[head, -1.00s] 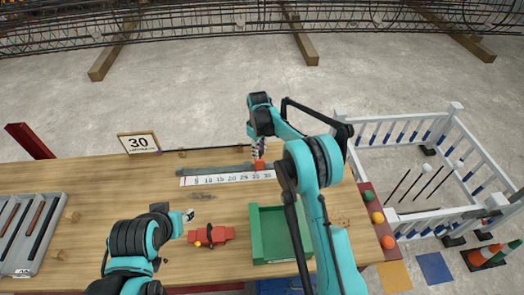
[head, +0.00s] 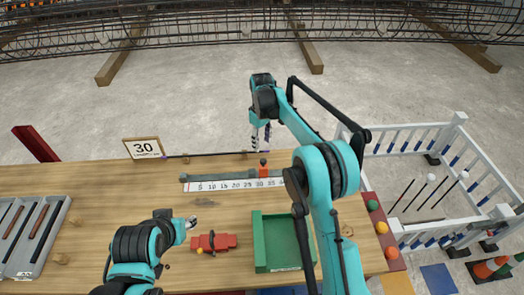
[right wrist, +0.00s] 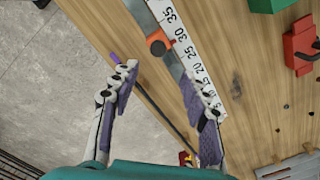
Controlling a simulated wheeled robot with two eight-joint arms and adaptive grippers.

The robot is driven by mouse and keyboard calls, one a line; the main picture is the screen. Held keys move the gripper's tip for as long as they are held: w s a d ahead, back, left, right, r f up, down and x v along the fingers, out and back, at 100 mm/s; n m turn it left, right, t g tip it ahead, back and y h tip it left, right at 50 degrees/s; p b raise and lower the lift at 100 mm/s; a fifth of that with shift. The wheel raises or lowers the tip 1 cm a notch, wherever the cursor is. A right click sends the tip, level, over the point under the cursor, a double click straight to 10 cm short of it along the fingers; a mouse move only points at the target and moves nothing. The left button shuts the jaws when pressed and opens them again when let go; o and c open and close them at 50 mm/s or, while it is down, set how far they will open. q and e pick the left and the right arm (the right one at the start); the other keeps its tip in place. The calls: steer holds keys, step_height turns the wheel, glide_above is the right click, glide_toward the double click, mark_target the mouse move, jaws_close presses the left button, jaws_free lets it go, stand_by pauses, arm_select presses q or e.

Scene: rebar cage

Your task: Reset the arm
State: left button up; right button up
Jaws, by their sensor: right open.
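My right gripper (head: 260,137) is open and empty beyond the table's far edge, above and behind the orange stop (head: 263,170) on the grey ruler rail. In the right wrist view, its two fingers (right wrist: 160,88) are spread apart, with a thin dark rod (right wrist: 160,112) showing between and beyond them. The orange stop (right wrist: 157,46) shows past the fingertips, apart from them. The white number scale (head: 235,184) lies along the rail. My left gripper (head: 188,225) is low over the table, left of the red clamp-like tool (head: 213,242); its fingers are too small to read.
A green open box (head: 260,240) stands right of the red tool. A grey tray of rods (head: 28,262) is at the left. A sign reading 30 (head: 143,147) stands at the far edge. White railings (head: 425,218) are beyond the right side.

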steer(key=shift+r, duration=1.05)
steer(key=s+d+r+m+t+b, duration=0.2)
steer(key=s+d+r, duration=0.2)
steer(key=s, duration=0.4)
steer(key=s+d+r+m+t+b, duration=0.1)
steer(key=s+d+r+m+b, duration=0.2)
steer(key=s, duration=0.5)
steer(key=s+d+f+m+t+b, duration=0.1)
steer(key=s+f, duration=0.3)
steer(key=s, duration=0.5)
steer(key=s+d+f+m+t+b, duration=0.1)
steer(key=s+d+f+m+t, duration=0.2)
steer(key=s, duration=0.7)
steer(key=shift+s+d+f, duration=0.15)
steer(key=shift+d+f, duration=0.15)
steer(key=shift+f, duration=0.3)
